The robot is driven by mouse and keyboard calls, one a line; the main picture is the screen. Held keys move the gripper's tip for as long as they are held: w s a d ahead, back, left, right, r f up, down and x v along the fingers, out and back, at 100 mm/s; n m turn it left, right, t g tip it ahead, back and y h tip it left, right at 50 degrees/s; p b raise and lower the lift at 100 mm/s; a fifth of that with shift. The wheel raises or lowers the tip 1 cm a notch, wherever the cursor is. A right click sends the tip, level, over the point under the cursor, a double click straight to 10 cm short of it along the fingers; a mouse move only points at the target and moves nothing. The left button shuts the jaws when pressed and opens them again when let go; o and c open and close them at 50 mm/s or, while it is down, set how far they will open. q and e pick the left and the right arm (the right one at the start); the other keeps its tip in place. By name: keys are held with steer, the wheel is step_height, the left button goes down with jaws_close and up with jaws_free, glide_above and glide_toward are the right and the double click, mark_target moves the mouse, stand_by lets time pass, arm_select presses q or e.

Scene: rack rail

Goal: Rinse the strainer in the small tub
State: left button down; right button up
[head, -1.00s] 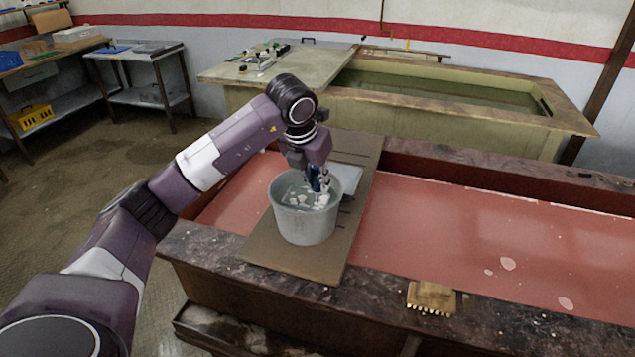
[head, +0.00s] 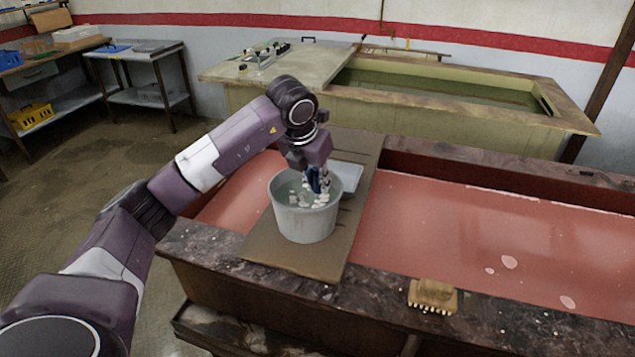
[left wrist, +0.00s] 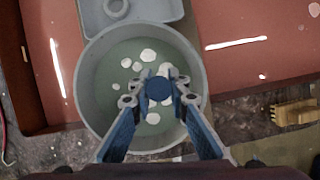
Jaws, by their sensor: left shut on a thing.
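The small tub (head: 305,228) is a round grey bucket holding greenish water with white foam patches. It stands on a brown board (head: 268,252) laid across the red vat. My left gripper (head: 318,180) points down into the tub's mouth. In the left wrist view my blue gripper fingers (left wrist: 159,95) close around a dark blue round piece (left wrist: 158,88), which I take to be the strainer's handle end. The rest of the strainer is hidden below the fingers and in the water. My right gripper is not in view.
A shallow grey tray (head: 347,174) lies just behind the tub. A brush (head: 433,295) lies on the vat's front edge (head: 385,284). Open red liquid (head: 465,235) lies right of the board. A green-watered tank (head: 430,92) stands behind.

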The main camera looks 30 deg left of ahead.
arm_select(q)
steer(key=shift+r, duration=0.15)
steer(key=shift+r+p, duration=2.9)
steer(key=shift+r, duration=1.25)
steer(key=shift+f, duration=0.1)
steer(key=shift+s, duration=0.3)
steer(key=s+d+b, duration=0.3)
steer(key=s+b, duration=0.1)
steer(key=s, duration=0.8)
steer(key=s+d+b, duration=0.3)
steer(key=s+b, duration=0.1)
steer(key=s, duration=0.9)
steer(key=shift+s+d+b, duration=0.2)
steer(key=shift+s+b, duration=0.1)
steer(key=shift+b, duration=0.1)
